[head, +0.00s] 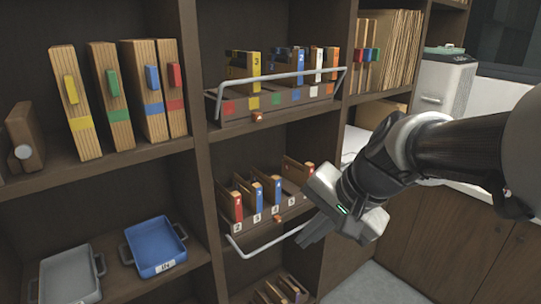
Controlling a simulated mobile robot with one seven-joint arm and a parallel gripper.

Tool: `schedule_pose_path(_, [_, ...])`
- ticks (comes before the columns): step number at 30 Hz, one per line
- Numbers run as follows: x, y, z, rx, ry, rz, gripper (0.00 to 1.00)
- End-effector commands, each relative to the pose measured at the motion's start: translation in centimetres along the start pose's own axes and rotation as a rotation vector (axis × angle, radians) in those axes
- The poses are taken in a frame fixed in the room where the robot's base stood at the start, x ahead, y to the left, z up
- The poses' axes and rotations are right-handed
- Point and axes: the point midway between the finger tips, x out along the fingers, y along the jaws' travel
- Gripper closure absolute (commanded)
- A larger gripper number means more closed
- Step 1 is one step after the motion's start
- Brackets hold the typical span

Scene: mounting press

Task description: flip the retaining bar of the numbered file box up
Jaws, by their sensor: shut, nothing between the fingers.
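The numbered file box (262,232) is the lower tray on the middle shelves, with white number labels along its front edge. Several brown files with red and blue spine tags stand in it. Its pale wire retaining bar (258,250) hangs down, low in front of the box, with an orange catch near the middle of the box's front. My gripper (306,239) is shut and empty, pointing down and left by the right end of this bar. The gripper hides part of the box's right side; I cannot tell whether the fingers touch the bar.
Above is a similar box with coloured labels (272,106), its wire bar raised across its files. Grey (70,278) and blue (156,247) trays sit on the left shelf. A shelf upright (206,160) stands left of the boxes. More files lie below.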

Motion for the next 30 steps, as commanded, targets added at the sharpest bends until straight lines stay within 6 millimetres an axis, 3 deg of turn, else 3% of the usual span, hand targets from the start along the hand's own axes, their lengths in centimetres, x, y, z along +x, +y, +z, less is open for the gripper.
schedule_pose_path(1, [3.7, 0.7, -1.1, 0.116, -0.037, -0.028, 1.0])
schedule_pose_path(7, [11.8, 0.2, -6.5, 0.571, -0.146, -0.174, 1.0])
schedule_pose_path(11, [17.2, 1.2, -11.0, 0.875, -0.209, -0.272, 1.0])
schedule_pose_path(18, [26.4, 5.8, -19.7, 1.409, -0.3, -0.455, 1.0])
schedule_pose_path(24, [30.7, 9.6, -24.3, 1.686, -0.338, -0.562, 1.0])
schedule_pose_path(30, [31.7, 10.8, -25.7, 1.772, -0.348, -0.598, 1.0])
